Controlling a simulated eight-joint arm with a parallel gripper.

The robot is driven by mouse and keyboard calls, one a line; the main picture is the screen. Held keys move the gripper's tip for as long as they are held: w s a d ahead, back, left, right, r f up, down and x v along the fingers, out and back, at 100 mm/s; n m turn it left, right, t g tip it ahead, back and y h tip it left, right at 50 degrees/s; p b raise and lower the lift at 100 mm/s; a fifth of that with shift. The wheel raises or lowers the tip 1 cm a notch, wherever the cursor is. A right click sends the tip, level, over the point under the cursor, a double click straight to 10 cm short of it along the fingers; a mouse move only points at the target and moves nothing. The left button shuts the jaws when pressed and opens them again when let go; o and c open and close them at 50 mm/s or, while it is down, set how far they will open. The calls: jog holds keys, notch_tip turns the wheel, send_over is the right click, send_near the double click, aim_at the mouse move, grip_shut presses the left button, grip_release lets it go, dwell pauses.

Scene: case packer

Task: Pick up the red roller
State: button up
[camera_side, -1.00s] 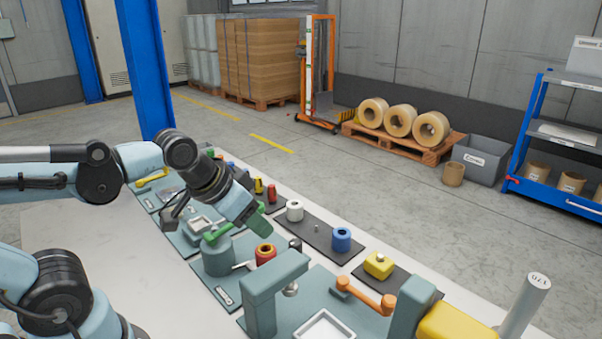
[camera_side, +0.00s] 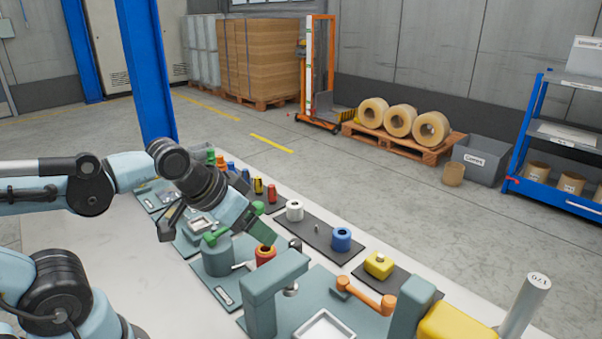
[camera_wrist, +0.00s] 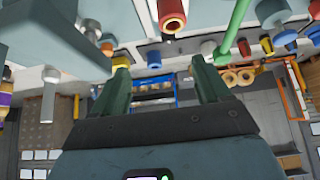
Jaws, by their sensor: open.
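The red roller (camera_side: 265,254) stands beside the teal round housing, with a dark hole in its top. It also shows at the top of the wrist view (camera_wrist: 171,16), cut by the frame edge. My gripper (camera_side: 266,236) is open and empty, with green fingers. In the side view its tips appear just above the red roller, slightly overlapping its top edge; I cannot tell the exact gap. In the wrist view both fingers (camera_wrist: 160,68) are spread with nothing between them, and the roller lies beyond the tips.
A teal housing (camera_side: 216,258) with a green handle stands left of the roller. A teal bracket (camera_side: 262,295) rises in front. White (camera_side: 294,210) and blue (camera_side: 341,239) rollers and a yellow block (camera_side: 378,264) sit on dark mats behind. An orange handle (camera_side: 365,296) lies right.

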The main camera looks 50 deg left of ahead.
jog(key=m+g, duration=0.6)
jog(key=g, duration=0.1)
send_over(266, 252)
jog(key=f, duration=0.4)
jog(key=d+f, duration=0.1)
jog(key=shift+s+f, duration=0.15)
jog(key=shift+f, duration=0.25)
jog(key=shift+s+f, duration=0.15)
jog(key=shift+f, duration=2.75)
jog(key=shift+c, duration=0.2)
jog(key=c, duration=1.2)
jog(key=shift+r, duration=0.1)
